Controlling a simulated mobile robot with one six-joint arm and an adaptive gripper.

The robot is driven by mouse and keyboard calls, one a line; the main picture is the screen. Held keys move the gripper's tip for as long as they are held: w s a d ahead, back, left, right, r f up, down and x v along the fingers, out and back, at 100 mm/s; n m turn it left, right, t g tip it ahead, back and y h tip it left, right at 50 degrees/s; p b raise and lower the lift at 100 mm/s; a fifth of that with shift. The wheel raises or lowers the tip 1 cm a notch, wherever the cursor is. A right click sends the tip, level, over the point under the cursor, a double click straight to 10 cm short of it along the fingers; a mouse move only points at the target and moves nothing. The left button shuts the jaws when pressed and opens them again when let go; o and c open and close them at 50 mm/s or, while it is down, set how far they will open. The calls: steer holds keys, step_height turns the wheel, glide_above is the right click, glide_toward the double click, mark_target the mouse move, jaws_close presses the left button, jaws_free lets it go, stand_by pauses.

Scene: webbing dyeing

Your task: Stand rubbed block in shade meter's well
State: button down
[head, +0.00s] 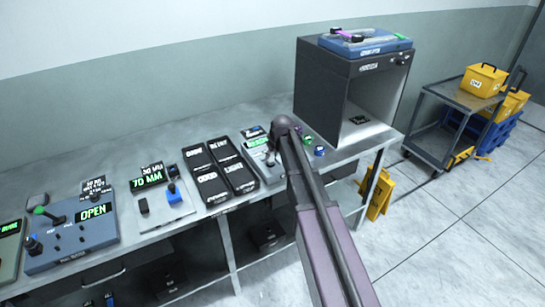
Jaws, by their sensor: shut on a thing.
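My arm reaches up from the bottom of the head view, and its rounded joint is over the bench. My gripper is hidden behind the arm, so its fingers and anything between them do not show. A pale device with a green display (257,142) stands on the bench just left of the joint and may be the shade meter. Its label is too small to read and the arm covers part of its right side. I cannot make out its well. I cannot pick out the rubbed block.
Black labelled boxes (209,188), a 70 MM gauge (151,180) and a blue OPEN panel (70,235) fill the bench's left part. A dark open-fronted cabinet (322,85) stands at right. Small coloured items (319,151) lie beside the arm. A grey cart (436,128) stands beyond.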

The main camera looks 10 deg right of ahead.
steer(key=shift+f, duration=0.2)
steer(key=shift+c, duration=2.2)
jaws_free()
steer(key=shift+r, duration=0.15)
steer(key=p+v, duration=1.1)
steer(key=v, duration=0.1)
steer(key=shift+r, duration=0.1)
steer(key=s+a+f+m+g+h, duration=0.1)
steer(key=s+m+g, duration=0.2)
steer(key=s, duration=2.2)
steer(key=shift+f+m+g, duration=0.2)
steer(key=shift+m+g, duration=0.1)
steer(key=shift+g, duration=0.3)
steer(key=shift+f, duration=0.1)
